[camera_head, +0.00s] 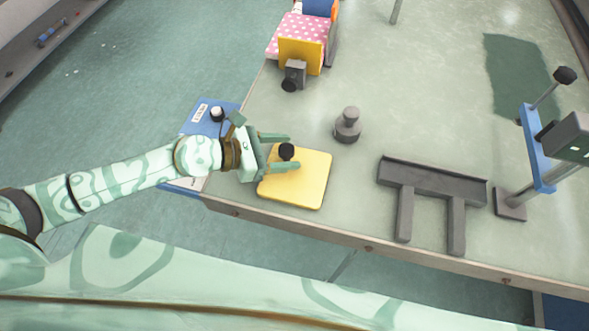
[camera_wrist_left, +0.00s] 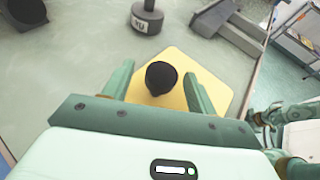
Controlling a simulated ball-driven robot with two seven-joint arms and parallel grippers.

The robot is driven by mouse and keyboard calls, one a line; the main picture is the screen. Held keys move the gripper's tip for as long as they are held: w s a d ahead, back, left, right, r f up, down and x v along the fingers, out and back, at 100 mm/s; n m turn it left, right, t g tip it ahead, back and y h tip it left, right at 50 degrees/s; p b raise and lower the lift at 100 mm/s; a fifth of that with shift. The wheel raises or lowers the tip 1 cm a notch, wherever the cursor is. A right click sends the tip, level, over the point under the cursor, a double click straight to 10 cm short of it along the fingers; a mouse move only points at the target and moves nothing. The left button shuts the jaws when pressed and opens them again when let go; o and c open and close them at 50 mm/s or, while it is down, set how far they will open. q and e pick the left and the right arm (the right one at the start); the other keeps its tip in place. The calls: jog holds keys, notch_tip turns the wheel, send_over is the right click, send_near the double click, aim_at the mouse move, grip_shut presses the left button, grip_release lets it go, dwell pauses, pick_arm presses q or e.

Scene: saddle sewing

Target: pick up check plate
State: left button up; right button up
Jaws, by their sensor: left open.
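The check plate looks to be the flat yellow square plate (camera_head: 308,188) with a black round knob (camera_head: 286,151), lying on the table near its front left edge. In the left wrist view the plate (camera_wrist_left: 180,65) lies below the knob (camera_wrist_left: 161,78). My left gripper (camera_head: 282,152) is open, with one finger on each side of the knob. In the left wrist view its fingers (camera_wrist_left: 157,92) flank the knob with gaps visible. I cannot tell whether the fingers touch the plate.
A grey weight-like piece (camera_head: 347,126) stands just behind the plate. A dark grey bracket (camera_head: 430,182) lies to the right, beside a blue-and-grey stand (camera_head: 537,150). A pink dotted item with a yellow panel (camera_head: 300,57) is at the back left. A blue box (camera_head: 205,125) sits beside the table.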

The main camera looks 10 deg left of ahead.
pick_arm(q)
jog(key=x, duration=0.3)
jog(key=shift+s+a, duration=0.1)
jog(key=c, duration=1.2)
jog(key=shift+r, duration=0.1)
